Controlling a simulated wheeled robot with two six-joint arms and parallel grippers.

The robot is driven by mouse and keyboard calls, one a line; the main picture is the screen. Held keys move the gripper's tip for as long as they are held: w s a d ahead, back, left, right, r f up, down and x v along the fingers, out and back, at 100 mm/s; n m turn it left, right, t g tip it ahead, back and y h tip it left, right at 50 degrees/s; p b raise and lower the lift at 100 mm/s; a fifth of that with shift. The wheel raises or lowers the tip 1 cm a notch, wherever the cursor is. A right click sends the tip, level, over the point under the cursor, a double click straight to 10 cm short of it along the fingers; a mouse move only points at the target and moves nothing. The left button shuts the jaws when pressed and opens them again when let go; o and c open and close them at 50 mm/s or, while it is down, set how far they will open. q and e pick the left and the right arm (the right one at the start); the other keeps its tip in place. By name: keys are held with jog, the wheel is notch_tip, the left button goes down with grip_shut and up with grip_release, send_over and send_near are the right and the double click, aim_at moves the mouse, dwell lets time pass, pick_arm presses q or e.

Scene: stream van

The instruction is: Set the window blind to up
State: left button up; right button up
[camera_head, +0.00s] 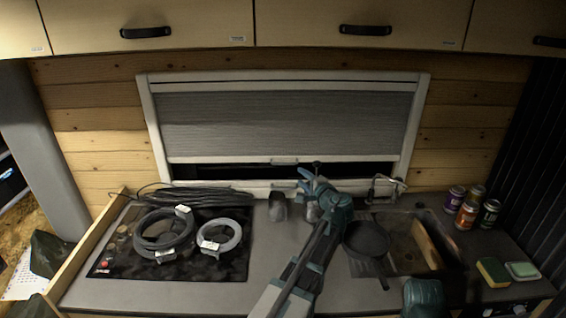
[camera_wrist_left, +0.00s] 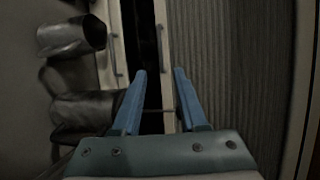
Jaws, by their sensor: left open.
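The grey pleated window blind (camera_head: 285,122) hangs in a white frame on the wood wall. It is mostly lowered, with a narrow dark strip of window below its white bottom bar (camera_head: 220,160). A small handle (camera_head: 284,161) sits at the middle of the bar. In the left wrist view the blind (camera_wrist_left: 260,60) is on the right, with its bar (camera_wrist_left: 163,50) and handle (camera_wrist_left: 159,42) beyond the fingertips. My left gripper (camera_head: 308,176) is open and empty, in front of the window just right of and below the handle. It also shows in the left wrist view (camera_wrist_left: 160,78).
Two grey cups (camera_head: 278,207) stand by the sill near my left gripper. Coiled cables (camera_head: 163,232) lie on the hob at left. A pan (camera_head: 367,240) is over the sink at right, beside a tap (camera_head: 385,185). Several cans (camera_head: 467,214) stand farther right. Cupboards (camera_head: 350,22) hang above.

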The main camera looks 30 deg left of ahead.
aim_at(285, 164)
pick_arm(q)
jog(key=b+x, duration=0.2)
jog(key=x, duration=1.1)
jog(key=shift+w+a+f, duration=0.1)
jog(key=shift+w+a, duration=0.05)
jog(key=shift+a, duration=0.1)
grip_shut()
dwell(1.0)
